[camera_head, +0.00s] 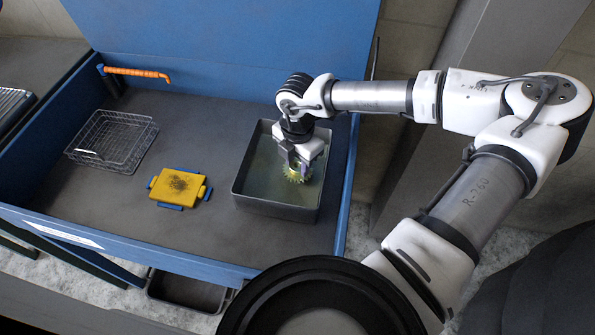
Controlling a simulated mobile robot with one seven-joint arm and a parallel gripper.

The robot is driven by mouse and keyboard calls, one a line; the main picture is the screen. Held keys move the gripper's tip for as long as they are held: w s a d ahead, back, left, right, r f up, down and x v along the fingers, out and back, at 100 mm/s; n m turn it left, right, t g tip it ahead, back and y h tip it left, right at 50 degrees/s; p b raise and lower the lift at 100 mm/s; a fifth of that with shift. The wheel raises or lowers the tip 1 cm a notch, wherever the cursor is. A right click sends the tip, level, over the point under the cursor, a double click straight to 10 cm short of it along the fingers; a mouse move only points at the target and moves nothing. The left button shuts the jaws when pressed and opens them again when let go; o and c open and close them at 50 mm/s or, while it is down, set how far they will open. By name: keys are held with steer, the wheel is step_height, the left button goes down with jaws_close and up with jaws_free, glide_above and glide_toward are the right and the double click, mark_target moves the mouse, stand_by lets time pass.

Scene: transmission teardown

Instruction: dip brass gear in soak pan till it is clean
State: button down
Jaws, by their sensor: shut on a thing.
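The brass gear (296,174) shows as a small yellowish toothed disc within the soak pan's outline, directly below my gripper. The soak pan (275,209) is a dark grey rectangular pan with greenish liquid, at the right end of the blue bench. My gripper (297,168) points down into the pan and is shut on the gear. The arm hides part of the pan's back. I cannot tell how deep the gear sits in the liquid or how clean it is.
A wire basket (112,139) stands at the left of the bench. A yellow block with blue edges and a dark smudge (179,187) lies between basket and pan. An orange spout (137,72) is at the back left. Blue walls edge the bench.

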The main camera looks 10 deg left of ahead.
mark_target(298, 165)
step_height(298, 165, up, 9)
steer(key=p, duration=0.3)
stand_by(0.6)
stand_by(2.0)
step_height(298, 165, up, 4)
steer(key=shift+f+p, duration=0.1)
steer(key=shift+p, duration=0.35)
stand_by(0.4)
